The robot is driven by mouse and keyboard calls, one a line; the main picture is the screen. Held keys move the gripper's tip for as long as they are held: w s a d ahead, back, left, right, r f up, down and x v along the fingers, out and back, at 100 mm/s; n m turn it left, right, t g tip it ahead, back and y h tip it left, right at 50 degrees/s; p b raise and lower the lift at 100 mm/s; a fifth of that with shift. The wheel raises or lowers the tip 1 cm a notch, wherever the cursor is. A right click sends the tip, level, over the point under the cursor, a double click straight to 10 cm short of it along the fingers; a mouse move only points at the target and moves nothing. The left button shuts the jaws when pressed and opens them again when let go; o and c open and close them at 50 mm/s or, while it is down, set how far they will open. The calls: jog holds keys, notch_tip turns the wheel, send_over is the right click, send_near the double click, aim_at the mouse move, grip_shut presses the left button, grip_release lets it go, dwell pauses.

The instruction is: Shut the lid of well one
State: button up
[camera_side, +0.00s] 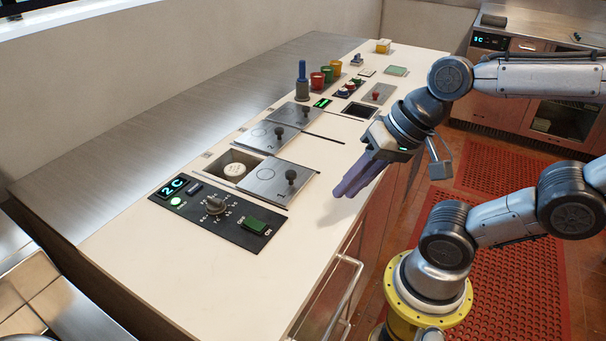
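The lid of well one (268,184) is a flat steel plate marked 1 with a black knob (291,175). It sits to the right of its opening, so well one (217,164) stands partly open. A round white item (235,171) shows inside the well. My gripper (345,192) is to the right of the lid, over the counter's front side, with its purple fingers pointing down and left. It is apart from the knob and holds nothing I can see. The fingers overlap in this view, so their gap is hidden.
A control panel (222,219) with a dial and green switch lies in front of well one. Two more knobbed lids, the middle one (262,134) and the far one (292,113), lie behind, covering their wells. A blue-topped bottle (302,83) and coloured cups stand farther back. The near white counter (190,275) is clear.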

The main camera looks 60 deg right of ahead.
jog(key=m, duration=0.2)
jog(key=w+m, duration=0.1)
jog(key=m, duration=0.2)
jog(key=f+m+y, duration=0.1)
jog(key=m, duration=0.1)
jog(key=shift+w+a+f, duration=0.1)
jog(key=shift+w+a, duration=0.15)
jog(key=shift+a, duration=0.05)
grip_shut()
jog(key=w+d+f+m+t+h, duration=0.1)
jog(key=d+f+m+t+h, duration=0.1)
jog(key=d+m, duration=0.7)
jog(key=w+d+f+m+t+h, duration=0.15)
jog(key=d+m, duration=0.25)
jog(key=m, duration=0.9)
jog(key=shift+y, duration=0.25)
jog(key=shift+x, duration=2.85)
jog(key=x, duration=0.4)
jog(key=shift+f, duration=0.2)
jog(key=w, duration=0.3)
jog(key=shift+f, duration=0.1)
jog(key=shift+w+d, duration=0.1)
jog(key=shift+w, duration=0.55)
